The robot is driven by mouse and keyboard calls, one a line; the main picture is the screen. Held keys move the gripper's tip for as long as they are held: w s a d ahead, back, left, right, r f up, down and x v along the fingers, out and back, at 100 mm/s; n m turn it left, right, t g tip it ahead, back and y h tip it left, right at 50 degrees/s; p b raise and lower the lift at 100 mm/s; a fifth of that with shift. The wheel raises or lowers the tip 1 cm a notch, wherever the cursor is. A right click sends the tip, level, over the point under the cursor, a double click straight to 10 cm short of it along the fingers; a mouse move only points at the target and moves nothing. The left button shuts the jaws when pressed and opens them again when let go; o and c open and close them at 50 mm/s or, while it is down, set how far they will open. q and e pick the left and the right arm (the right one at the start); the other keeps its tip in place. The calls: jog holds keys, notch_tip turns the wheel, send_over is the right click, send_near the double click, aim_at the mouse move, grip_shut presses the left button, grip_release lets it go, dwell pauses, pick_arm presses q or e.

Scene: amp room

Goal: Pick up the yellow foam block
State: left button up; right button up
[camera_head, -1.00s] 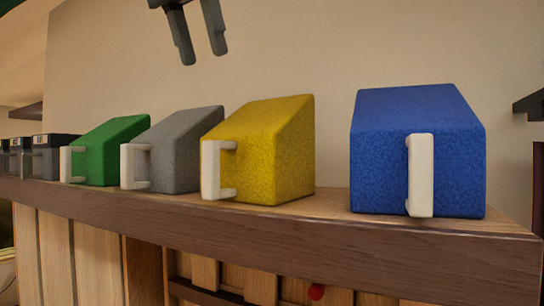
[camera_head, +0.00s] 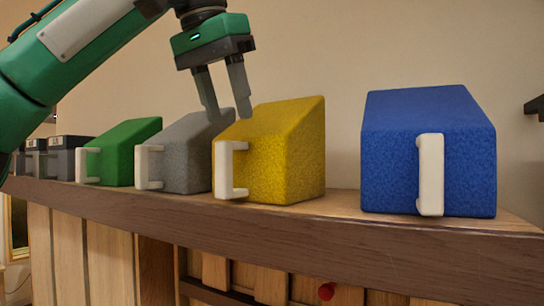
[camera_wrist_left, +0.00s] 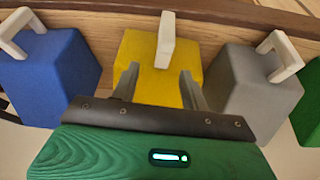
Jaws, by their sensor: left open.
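The yellow foam block (camera_head: 285,155) is a wedge with a sloped top and a white handle (camera_head: 228,170) on its front face. It stands on the wooden shelf between the grey block and the blue block. My left gripper (camera_head: 228,115) is open and empty, pointing down, with its fingertips near the block's top left edge in the head view. In the left wrist view the yellow block (camera_wrist_left: 150,85) and its white handle lie ahead of the open fingers (camera_wrist_left: 158,72). I cannot tell whether the fingers touch it. My right gripper is not in view.
A blue block (camera_head: 380,145) stands to the right with a gap of bare shelf (camera_head: 343,203). A grey block (camera_head: 186,150) stands close on the left, then a green block (camera_head: 127,150) and several dark boxes (camera_head: 70,155). A wall rises behind.

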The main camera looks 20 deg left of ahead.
aim_at(234, 142)
pick_arm(q)
jog(key=shift+w+a+x, duration=0.1)
jog(key=shift+a+x, duration=0.05)
jog(key=shift+x, duration=1.15)
jog(key=shift+w+a+x, duration=0.1)
jog(key=shift+x, duration=1.2)
jog(key=shift+r, duration=0.1)
jog(key=shift+c, duration=0.3)
grip_shut()
